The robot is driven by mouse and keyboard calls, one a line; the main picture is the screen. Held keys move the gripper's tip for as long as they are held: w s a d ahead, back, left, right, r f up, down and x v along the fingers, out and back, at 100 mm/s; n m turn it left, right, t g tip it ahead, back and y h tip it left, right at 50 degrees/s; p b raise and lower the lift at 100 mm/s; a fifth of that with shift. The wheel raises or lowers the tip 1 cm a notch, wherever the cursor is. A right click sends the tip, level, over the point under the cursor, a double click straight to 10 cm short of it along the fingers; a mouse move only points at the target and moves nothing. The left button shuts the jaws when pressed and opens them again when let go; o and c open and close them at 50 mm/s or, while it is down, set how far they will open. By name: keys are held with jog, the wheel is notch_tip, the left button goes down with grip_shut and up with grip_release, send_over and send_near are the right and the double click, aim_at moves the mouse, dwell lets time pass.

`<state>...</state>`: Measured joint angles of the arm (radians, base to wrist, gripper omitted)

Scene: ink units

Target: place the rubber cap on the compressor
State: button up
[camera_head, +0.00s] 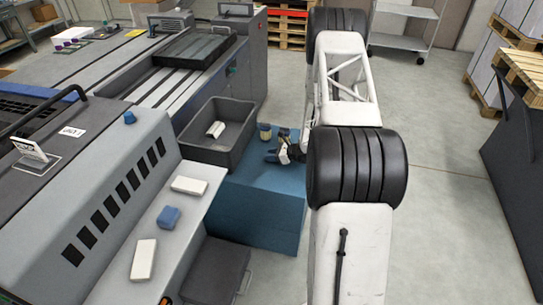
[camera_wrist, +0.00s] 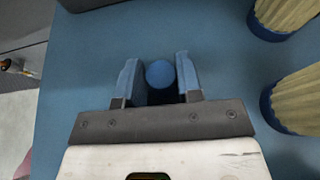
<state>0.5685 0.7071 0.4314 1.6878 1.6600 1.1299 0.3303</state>
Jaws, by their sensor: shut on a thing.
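My gripper (camera_wrist: 160,80) is over the blue surface, its two fingers shut on a small round blue piece (camera_wrist: 159,73) that looks like the rubber cap. Only the piece's round blue face shows clearly between the fingers. In the head view my gripper (camera_head: 277,155) is low over the blue box-shaped stand (camera_head: 262,205), and the held piece is too small to make out. I cannot tell for sure which thing is the compressor; a large grey machine (camera_head: 120,140) with dark vents stands at the left. A small blue knob-like piece (camera_head: 129,117) sits on its top.
Cream ribbed cylinders with blue bases stand right of my gripper in the wrist view (camera_wrist: 285,110). A dark open bin (camera_head: 232,150) holding a white block is left of my gripper. White blocks and a blue block (camera_head: 168,217) lie on the grey ledge. Open floor is at right.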

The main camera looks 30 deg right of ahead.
jog(key=o, duration=0.9)
jog(key=shift+v, duration=6)
